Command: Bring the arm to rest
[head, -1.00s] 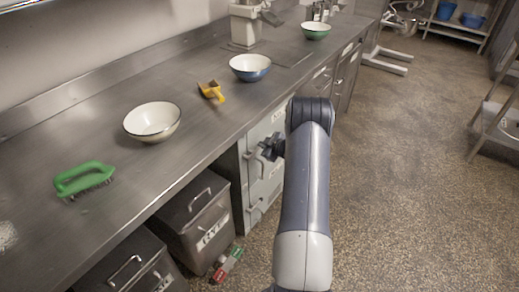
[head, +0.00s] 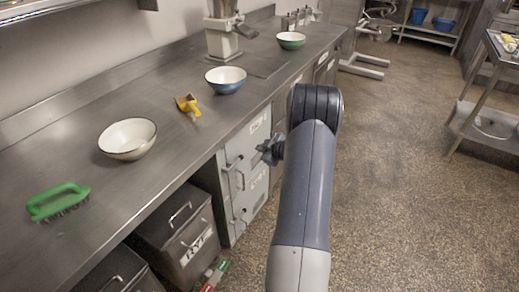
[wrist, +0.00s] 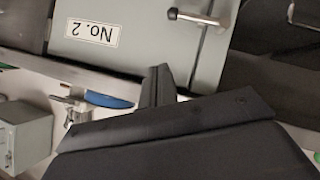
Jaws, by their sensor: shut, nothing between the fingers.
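My arm stands in the middle of the head view, bent at its upper joint. My gripper (head: 268,150) shows as a small dark shape left of that joint, in front of the grey cabinet doors (head: 243,170) under the counter. In the wrist view the dark fingers of my gripper (wrist: 160,88) are together with nothing between them. Behind them is a grey door (wrist: 140,35) with an upside-down "No. 2" label and a metal handle (wrist: 200,18). The gap between gripper and door is hard to judge.
The steel counter (head: 160,95) on the left bears a green brush (head: 58,200), a cream bowl (head: 128,138), a yellow scoop (head: 188,105), a blue bowl (head: 226,79) and a green bowl (head: 291,40). Lidded bins stand below. A trolley (head: 490,95) is at right; the floor between is clear.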

